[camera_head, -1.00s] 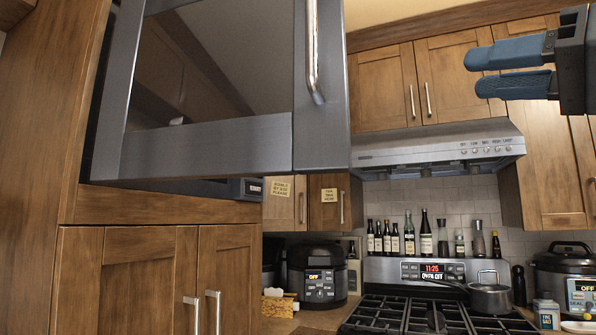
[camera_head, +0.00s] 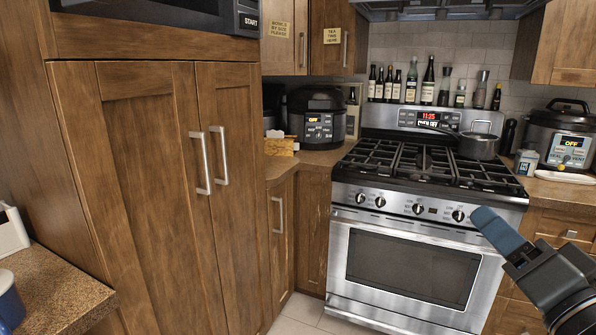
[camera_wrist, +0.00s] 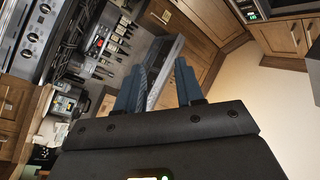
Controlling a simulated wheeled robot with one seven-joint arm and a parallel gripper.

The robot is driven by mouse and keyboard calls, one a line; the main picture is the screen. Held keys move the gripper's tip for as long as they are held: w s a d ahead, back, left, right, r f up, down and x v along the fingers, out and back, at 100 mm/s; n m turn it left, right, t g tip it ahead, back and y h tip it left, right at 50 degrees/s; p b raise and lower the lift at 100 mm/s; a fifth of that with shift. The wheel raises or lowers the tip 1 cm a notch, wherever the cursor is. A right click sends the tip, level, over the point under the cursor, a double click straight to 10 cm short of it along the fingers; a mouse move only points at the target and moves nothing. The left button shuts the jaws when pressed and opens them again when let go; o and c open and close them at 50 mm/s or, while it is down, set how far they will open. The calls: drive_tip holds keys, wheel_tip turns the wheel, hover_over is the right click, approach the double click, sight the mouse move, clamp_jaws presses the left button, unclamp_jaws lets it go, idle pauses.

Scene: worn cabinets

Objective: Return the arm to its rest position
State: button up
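My gripper (camera_head: 497,232) is at the lower right of the head view, in front of the stove. One blue finger shows clearly there, and the dark wrist runs off the bottom right corner. In the wrist view, my gripper (camera_wrist: 162,72) shows two blue fingers standing apart with a gap between them and nothing held. The fingers point toward the range hood and upper cabinets in that view. My arm beyond the wrist is mostly out of frame.
The stove (camera_head: 410,262) stands behind my gripper, with a pot (camera_head: 480,143) on it. Tall wooden cabinets (camera_head: 150,190) fill the left. A microwave (camera_head: 246,20) is cut off at the top; its door state is unclear. A counter (camera_head: 50,290) juts in at lower left.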

drive_tip(key=s+a+f+n+g+h, duration=0.1)
drive_tip(key=s+a+f+g+h, duration=0.15)
drive_tip(key=s+f, duration=1.45)
drive_tip(key=s+f+n+g, duration=0.1)
drive_tip(key=s+n, duration=0.2)
drive_tip(key=s, duration=0.7)
drive_tip(key=s+a+f+n+g, duration=0.1)
drive_tip(key=s+f+n, duration=0.1)
drive_tip(key=s, duration=0.7)
drive_tip(key=shift+s+a+n, duration=0.15)
drive_tip(key=shift+s+n, duration=0.25)
